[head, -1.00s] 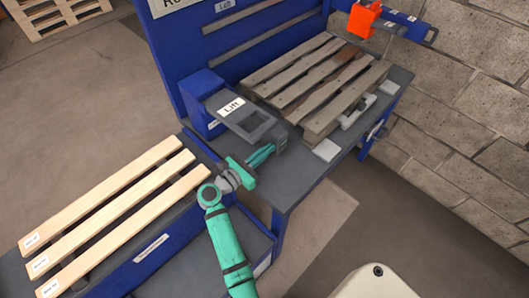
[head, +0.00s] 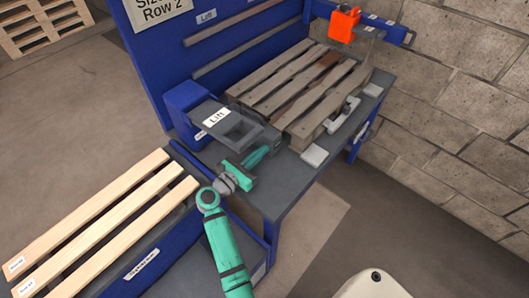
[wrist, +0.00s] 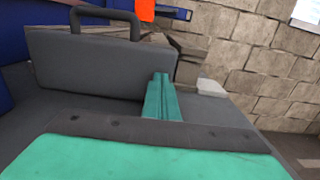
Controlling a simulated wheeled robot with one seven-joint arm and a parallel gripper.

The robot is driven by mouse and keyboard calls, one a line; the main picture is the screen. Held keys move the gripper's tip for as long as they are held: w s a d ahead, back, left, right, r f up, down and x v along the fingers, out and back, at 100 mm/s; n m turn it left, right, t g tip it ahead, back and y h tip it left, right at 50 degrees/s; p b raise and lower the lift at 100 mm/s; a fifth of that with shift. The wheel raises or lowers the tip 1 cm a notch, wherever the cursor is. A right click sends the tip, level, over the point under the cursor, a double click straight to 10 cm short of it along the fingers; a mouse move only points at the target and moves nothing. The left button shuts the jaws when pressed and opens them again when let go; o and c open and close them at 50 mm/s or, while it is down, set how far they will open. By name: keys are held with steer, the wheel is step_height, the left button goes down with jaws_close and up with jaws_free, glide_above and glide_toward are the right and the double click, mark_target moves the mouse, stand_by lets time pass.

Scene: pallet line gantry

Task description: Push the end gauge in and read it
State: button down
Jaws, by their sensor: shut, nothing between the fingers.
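A grey block with a dark loop handle and a "Lift" label (head: 235,127) sits on the bench at the near left end of the worn pallet (head: 290,85). I cannot tell for sure that it is the end gauge, and no reading is legible. My gripper (head: 262,154) is shut and empty, low over the bench on the near side of the block. In the wrist view the shut fingers (wrist: 160,95) point forward beside the right part of the grey block (wrist: 95,70), whose handle stands on top. Whether they touch it is unclear.
An orange block (head: 343,23) hangs on a blue rail behind the pallet. A grey clamp-like piece (head: 342,115) and a pale pad (head: 315,156) lie along the bench's front edge. Light wooden slats (head: 95,225) lie at left. A brick wall (head: 455,110) stands at right.

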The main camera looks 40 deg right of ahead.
steer(key=shift+d+r, duration=0.15)
steer(key=shift+d, duration=0.25)
